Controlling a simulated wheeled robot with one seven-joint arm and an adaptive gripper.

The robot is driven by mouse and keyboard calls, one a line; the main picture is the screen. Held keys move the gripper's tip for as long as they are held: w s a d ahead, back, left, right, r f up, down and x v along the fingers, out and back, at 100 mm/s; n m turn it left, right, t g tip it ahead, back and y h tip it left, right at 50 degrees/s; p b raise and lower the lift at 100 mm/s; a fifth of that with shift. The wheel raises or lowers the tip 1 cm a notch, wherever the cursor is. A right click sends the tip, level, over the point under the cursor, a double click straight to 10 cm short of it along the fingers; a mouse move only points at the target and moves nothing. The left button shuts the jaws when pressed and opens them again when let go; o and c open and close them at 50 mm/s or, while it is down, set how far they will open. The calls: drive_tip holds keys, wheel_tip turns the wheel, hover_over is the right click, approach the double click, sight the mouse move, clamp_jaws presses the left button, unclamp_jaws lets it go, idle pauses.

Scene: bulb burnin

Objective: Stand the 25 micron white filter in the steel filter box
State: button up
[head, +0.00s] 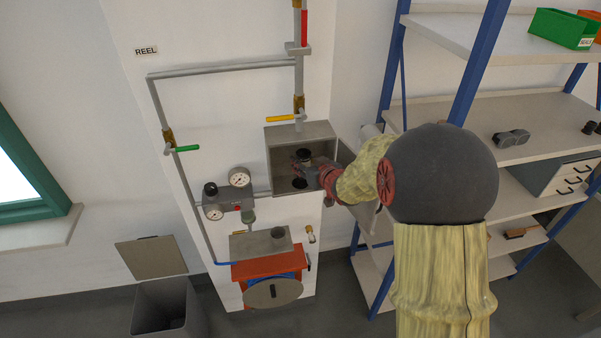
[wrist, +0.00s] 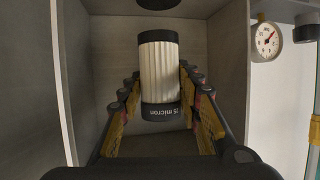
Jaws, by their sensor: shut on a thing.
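The white filter (wrist: 159,72) has pleated sides and black end caps. A label on one cap ends in "micron"; its number is hard to read. In the wrist view the filter is inside the steel filter box (wrist: 228,60), between the fingers of my gripper (wrist: 160,112), which is shut on it. In the head view my gripper (head: 313,172) reaches into the open box (head: 300,131) from the right and hides most of the filter. A dark round fitting (wrist: 157,3) lies beyond the filter's far cap; I cannot tell whether they touch.
The box's door stands open on the right in the head view. Pressure gauges (head: 239,177), pipes and a yellow valve handle (head: 280,118) are close by on the panel. A blue-framed shelf rack (head: 470,70) stands to the right. A grey bin (head: 165,305) is at lower left.

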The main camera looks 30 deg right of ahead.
drive_tip(key=shift+w+a+f, duration=0.15)
drive_tip(key=shift+w+f, duration=0.45)
drive_tip(key=shift+f, duration=0.15)
drive_tip(key=f, duration=0.3)
drive_tip(key=shift+w+f+p, duration=0.3)
drive_tip(key=shift+f, duration=0.2)
drive_tip(key=o, duration=1.3)
drive_tip(key=shift+r, duration=0.1)
